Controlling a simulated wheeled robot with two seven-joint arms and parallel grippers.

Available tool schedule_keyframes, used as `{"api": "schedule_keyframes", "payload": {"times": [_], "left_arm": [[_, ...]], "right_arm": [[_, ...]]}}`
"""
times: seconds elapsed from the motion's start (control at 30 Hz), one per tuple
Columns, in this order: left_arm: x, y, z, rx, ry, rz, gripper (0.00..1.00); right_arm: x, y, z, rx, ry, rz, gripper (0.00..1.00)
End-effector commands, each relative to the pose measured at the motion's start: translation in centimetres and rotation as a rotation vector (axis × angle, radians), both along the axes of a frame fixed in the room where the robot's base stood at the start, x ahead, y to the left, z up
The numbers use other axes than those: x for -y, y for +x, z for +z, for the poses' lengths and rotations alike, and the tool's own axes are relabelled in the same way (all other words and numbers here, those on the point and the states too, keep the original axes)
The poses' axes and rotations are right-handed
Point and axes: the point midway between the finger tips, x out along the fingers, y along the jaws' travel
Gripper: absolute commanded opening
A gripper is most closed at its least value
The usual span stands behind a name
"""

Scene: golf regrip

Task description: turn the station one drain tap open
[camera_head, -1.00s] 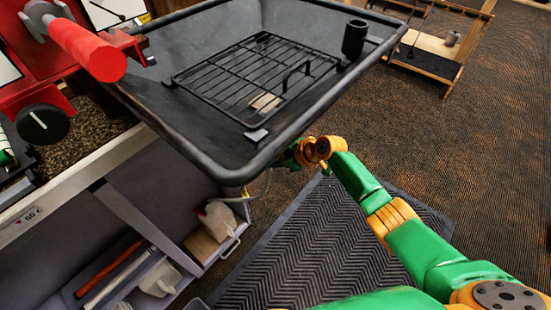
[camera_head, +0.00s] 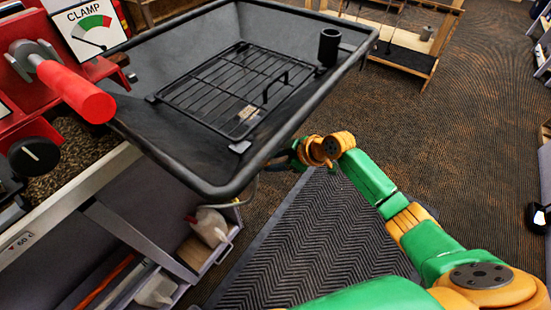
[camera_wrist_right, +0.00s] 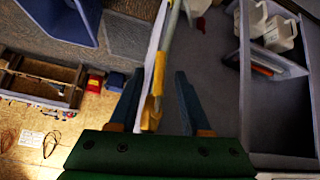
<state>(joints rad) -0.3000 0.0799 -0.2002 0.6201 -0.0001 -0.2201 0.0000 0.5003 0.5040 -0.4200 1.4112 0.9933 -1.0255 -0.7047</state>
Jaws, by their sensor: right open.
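The drain fitting hangs under the black basin (camera_head: 222,178). In the right wrist view it shows as a pale hose (camera_wrist_right: 170,25) with a yellow part (camera_wrist_right: 158,75), which looks like the tap's lever. My right gripper (camera_wrist_right: 157,78) is open, with one dark finger on each side of the yellow part. I cannot tell whether either finger touches it. In the head view my right gripper (camera_head: 290,160) is at the basin's right edge, partly hidden by the rim. There the tap itself is hidden, and only a bit of hose (camera_head: 255,187) shows. My left gripper is not in view.
A wire rack (camera_head: 215,90) and a black cup (camera_head: 329,47) are in the basin. A red clamp handle (camera_head: 75,92) stands at the left. An open drawer (camera_head: 215,255) with bottles is below the basin. A dark mat (camera_head: 310,240) lies on the floor.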

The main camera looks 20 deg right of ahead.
Motion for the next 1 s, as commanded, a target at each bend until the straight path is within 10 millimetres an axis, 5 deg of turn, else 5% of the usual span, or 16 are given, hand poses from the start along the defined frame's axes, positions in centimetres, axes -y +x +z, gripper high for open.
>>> {"api": "schedule_keyframes", "payload": {"times": [0.33,0.47,0.6,0.7,0.83,0.9,1.0], "left_arm": [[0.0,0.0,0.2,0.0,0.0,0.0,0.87],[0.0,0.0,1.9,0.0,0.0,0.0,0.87],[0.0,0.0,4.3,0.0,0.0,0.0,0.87],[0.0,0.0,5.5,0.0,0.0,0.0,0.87],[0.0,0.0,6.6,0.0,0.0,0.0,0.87],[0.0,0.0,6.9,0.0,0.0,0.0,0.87],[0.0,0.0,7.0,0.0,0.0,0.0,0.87]], "right_arm": [[0.2,-0.1,-0.7,-0.015,0.0,-0.022,0.48],[2.5,-2.6,-6.7,-0.135,-0.015,-0.224,0.48],[5.9,-12.6,-17.0,-0.33,-0.102,-0.505,0.48],[6.7,-22.0,-21.7,-0.446,-0.176,-0.611,0.48],[6.2,-32.7,-24.3,-0.561,-0.236,-0.66,0.48],[5.6,-36.6,-24.8,-0.602,-0.251,-0.667,0.48],[5.2,-39.7,-25.0,-0.636,-0.26,-0.667,0.48]]}}
